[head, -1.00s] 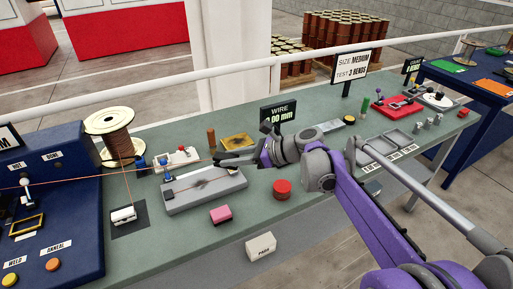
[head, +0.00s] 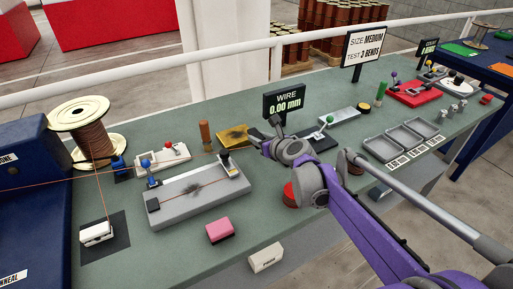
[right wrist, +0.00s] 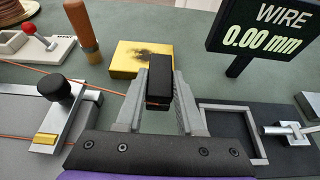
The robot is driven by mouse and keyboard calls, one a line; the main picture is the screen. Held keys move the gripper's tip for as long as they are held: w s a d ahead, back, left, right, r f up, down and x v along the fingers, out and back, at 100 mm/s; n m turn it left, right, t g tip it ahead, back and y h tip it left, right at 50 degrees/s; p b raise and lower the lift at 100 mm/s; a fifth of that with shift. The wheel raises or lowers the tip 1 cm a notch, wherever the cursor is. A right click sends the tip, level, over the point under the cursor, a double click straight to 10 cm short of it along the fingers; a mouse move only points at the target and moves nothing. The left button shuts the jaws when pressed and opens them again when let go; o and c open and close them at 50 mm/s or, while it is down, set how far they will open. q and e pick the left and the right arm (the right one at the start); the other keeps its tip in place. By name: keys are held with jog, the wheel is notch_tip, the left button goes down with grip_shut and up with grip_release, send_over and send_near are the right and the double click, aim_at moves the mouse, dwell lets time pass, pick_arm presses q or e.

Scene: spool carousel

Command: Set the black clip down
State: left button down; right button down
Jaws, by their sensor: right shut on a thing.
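My right gripper (head: 252,139) is at mid-table in the head view, in front of the yellow tray and by the wire display. In the right wrist view its two grey fingers (right wrist: 158,100) are shut on the black clip (right wrist: 160,80), a small upright dark block. A thin orange strip shows at the clip's lower part. I cannot tell whether the clip touches anything below. In the head view the clip is too small to make out. My left gripper is not in view.
The yellow tray (head: 236,138) with a dark smudge lies just beyond the clip. The wire display (head: 286,101) stands to the right. The grey block (head: 188,205) with its black-knobbed clamp (right wrist: 58,90) is to the left. A wooden-handled tool (right wrist: 82,30) stands close by. An orange wire crosses at left.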

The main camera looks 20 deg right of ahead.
aim_at(258, 148)
jog(key=shift+w+f+b, duration=0.1)
jog(key=shift+f+b, duration=0.2)
jog(key=shift+f, duration=1.8)
jog(key=c, duration=0.5)
grip_release()
jog(key=shift+f, duration=0.1)
